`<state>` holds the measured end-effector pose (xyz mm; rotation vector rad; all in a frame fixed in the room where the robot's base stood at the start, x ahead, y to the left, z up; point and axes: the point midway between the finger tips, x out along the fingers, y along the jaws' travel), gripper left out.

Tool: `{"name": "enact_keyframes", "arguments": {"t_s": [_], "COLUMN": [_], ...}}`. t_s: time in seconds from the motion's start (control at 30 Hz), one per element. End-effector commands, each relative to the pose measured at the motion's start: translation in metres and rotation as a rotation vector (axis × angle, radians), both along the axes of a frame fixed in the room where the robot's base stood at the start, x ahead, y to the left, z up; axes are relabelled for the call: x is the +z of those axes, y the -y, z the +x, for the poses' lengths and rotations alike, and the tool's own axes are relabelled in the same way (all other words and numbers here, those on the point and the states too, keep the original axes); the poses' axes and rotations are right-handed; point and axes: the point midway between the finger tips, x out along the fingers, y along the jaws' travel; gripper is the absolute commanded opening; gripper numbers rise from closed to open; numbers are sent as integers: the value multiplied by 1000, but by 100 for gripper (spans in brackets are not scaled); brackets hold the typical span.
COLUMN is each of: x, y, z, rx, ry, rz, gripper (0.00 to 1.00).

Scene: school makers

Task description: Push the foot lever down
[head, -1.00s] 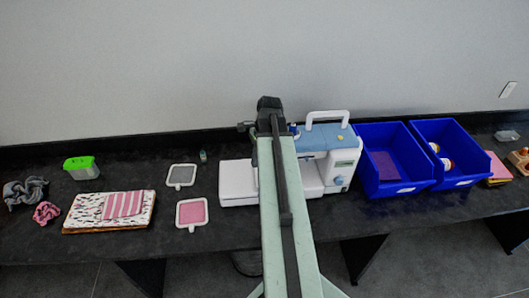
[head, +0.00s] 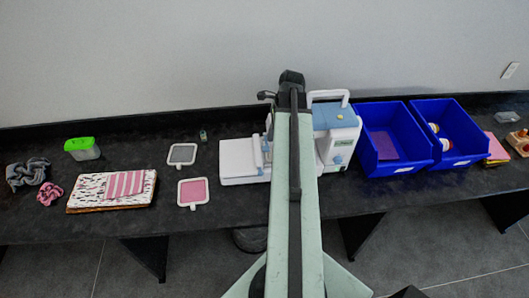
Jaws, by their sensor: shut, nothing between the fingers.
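A white and light-blue sewing machine (head: 337,120) stands on the black worktop, with a carrying handle on top and a dial on its right front. Its flat white bed (head: 238,162) reaches out to the left. My pale green arm crosses in front of the machine and hides its middle, including most of the needle area. I cannot make out the foot lever. The end of my arm is a dark joint above the machine's top edge. My gripper's fingers are hidden behind the arm, so I cannot see what they touch.
Two blue bins (head: 392,142) (head: 446,138) stand close to the machine's right. Left of the bed lie a grey framed patch (head: 182,154), a pink one (head: 193,191), a small bottle (head: 203,136), folded fabric (head: 90,190), a green-lidded box (head: 83,149) and scrunchies (head: 27,172). The wall is behind.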

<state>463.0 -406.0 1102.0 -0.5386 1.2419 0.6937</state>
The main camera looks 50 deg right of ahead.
Motion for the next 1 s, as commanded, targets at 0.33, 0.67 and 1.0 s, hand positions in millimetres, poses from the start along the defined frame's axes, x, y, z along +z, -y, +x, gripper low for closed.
{"name": "enact_keyframes", "arguments": {"t_s": [0.33, 0.67, 1.0], "x": [-43, -42, -78], "y": [-8, -8, -9], "z": [7, 8, 8], "rx": [2, 2, 3], "ry": [0, 0, 1], "rz": [0, 0, -1], "gripper": [0, 0, 0]}}
